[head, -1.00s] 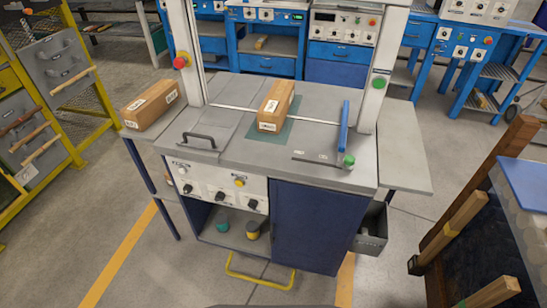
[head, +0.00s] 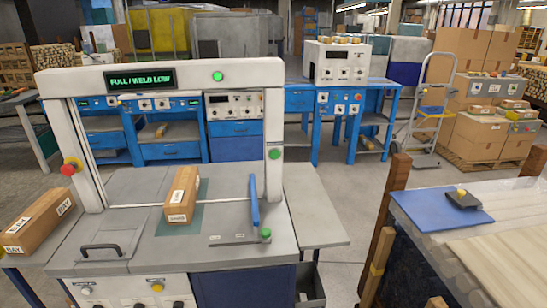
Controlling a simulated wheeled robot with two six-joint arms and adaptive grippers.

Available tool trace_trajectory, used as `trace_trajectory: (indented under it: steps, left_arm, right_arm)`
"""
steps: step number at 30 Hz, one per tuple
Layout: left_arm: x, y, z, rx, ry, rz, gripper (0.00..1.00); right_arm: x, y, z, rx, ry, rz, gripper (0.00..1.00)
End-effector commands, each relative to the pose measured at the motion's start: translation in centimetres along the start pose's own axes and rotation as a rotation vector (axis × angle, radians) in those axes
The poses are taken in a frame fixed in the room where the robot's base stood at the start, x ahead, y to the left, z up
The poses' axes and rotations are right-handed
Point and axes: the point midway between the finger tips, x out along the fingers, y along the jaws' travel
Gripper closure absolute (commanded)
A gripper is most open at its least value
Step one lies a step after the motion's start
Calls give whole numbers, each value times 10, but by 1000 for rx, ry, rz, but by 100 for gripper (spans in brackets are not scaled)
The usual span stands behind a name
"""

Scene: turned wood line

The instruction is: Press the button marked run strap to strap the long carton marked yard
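The strapping machine stands at left centre, with a white arch (head: 49,120) over its grey top. Its display (head: 140,79) reads "FULL / WELD LOW" in green. A long brown carton (head: 181,190) lies under the arch on a green-grey patch; its label is too small to read surely. A second long carton (head: 38,222) lies on the left side table, its end label seemingly "BAY". The front panel, cut by the lower edge, has a yellow button (head: 157,287) and a white button (head: 85,290); I cannot read which is run strap. Neither gripper is in view.
A red knob (head: 70,168) and a green button (head: 275,154) sit on the arch posts. A blue lever (head: 254,200) stands at the top's right, beside a green knob (head: 265,233). A wooden-posted bench with a blue mat (head: 437,208) stands right.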

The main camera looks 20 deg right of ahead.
Motion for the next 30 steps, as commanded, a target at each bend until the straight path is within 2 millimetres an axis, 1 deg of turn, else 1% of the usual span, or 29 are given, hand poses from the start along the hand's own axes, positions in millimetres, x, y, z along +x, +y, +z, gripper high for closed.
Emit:
trace_trajectory:
  steps: [5, 6, 23, 30]
  left_arm:
    - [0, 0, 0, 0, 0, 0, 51]
    - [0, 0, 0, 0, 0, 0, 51]
    - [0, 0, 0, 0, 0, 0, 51]
    - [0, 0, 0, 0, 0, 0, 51]
  right_arm:
    - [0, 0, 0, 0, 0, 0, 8]
    - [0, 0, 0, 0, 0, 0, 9]
    - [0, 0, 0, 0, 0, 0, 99]
    - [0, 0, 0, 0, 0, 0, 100]
